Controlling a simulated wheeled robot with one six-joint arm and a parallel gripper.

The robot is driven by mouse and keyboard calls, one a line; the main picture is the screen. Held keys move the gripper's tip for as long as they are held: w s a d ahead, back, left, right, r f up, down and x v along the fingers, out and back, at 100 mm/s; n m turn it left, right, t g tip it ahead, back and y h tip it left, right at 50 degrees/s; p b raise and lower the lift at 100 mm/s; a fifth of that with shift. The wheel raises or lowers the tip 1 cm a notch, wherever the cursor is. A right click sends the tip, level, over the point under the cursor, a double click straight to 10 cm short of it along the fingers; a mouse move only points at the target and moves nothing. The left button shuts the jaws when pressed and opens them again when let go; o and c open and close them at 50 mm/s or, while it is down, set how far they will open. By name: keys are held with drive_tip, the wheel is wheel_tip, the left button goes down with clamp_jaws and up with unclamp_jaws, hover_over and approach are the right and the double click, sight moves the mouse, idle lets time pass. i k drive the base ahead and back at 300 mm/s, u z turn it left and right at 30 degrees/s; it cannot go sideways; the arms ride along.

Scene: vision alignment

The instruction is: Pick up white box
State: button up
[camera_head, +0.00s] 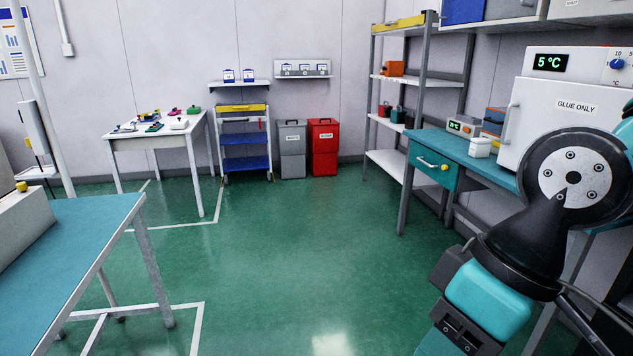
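A small white box (480,147) with a lid sits on the teal workbench at the right, in front of the "GLUE ONLY" cabinet. Another small white box-like item (179,123) lies on the white table (160,134) at the back left. Which of the two the task means, I cannot tell. My arm fills the lower right of the view, apart from both. The fingers of my gripper do not show.
A teal table (70,235) stands at the near left. A blue-shelved cart (244,140), a grey bin (292,150), a red bin (323,150) and a tall shelf rack (400,78) line the back. The "GLUE ONLY" cabinet (535,125) stands at right. The middle green floor is clear.

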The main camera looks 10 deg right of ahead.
sight(480, 148)
drive_tip(key=u, duration=0.15)
drive_tip(key=i, duration=2.05)
drive_tip(key=z, duration=0.55)
drive_tip(key=i, duration=1.85)
drive_tip(key=z, duration=1.35)
drive_tip(key=i, duration=0.95)
drive_tip(key=z, duration=0.45)
